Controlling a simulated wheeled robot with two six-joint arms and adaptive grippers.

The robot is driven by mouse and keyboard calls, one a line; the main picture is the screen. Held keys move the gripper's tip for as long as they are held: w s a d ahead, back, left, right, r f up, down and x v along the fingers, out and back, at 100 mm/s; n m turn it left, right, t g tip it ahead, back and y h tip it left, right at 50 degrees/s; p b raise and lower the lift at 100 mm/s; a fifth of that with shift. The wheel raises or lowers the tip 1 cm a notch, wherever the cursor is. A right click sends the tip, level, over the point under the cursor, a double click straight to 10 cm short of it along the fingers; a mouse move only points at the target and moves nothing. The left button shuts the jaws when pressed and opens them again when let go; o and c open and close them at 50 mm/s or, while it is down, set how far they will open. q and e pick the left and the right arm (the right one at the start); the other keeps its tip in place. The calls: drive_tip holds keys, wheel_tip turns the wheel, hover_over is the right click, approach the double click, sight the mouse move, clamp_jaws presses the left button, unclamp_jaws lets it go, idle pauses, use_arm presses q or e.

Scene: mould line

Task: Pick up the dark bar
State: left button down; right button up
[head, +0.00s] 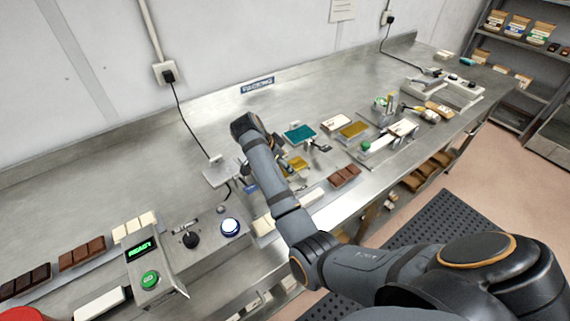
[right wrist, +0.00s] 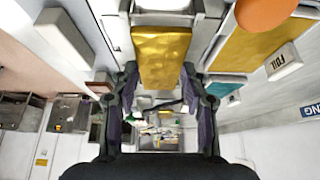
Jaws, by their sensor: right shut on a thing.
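A dark brown segmented bar (head: 25,281) lies at the far left of the bench in the head view, apart from my grippers. A lighter brown bar (head: 82,253) and a cream bar (head: 134,228) lie in a row with it. My right gripper (right wrist: 160,76) is shut on a gold foil-covered piece (right wrist: 160,52) in the right wrist view. What is inside the foil is hidden. In the head view my right arm reaches over the middle of the bench and partly covers a gold piece (head: 294,164). My left gripper is not in view.
Another brown bar (head: 345,176) lies near the front edge. Teal (head: 299,134) and gold (head: 353,129) stacks lie behind. The bench's back left is clear.

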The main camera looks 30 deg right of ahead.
drive_tip(key=r+p, duration=0.4)
drive_tip(key=shift+s+r, duration=0.3)
drive_tip(key=shift+s, duration=0.1)
drive_tip(key=s+d+r+p, duration=0.1)
drive_tip(key=s+r+p, duration=0.2)
drive_tip(key=s+p, duration=0.2)
drive_tip(key=s+d+r+p, duration=0.1)
drive_tip(key=s+r+p, duration=0.3)
drive_tip(key=s+p, duration=0.2)
drive_tip(key=shift+s+r, duration=0.25)
drive_tip(key=shift+s, duration=0.8)
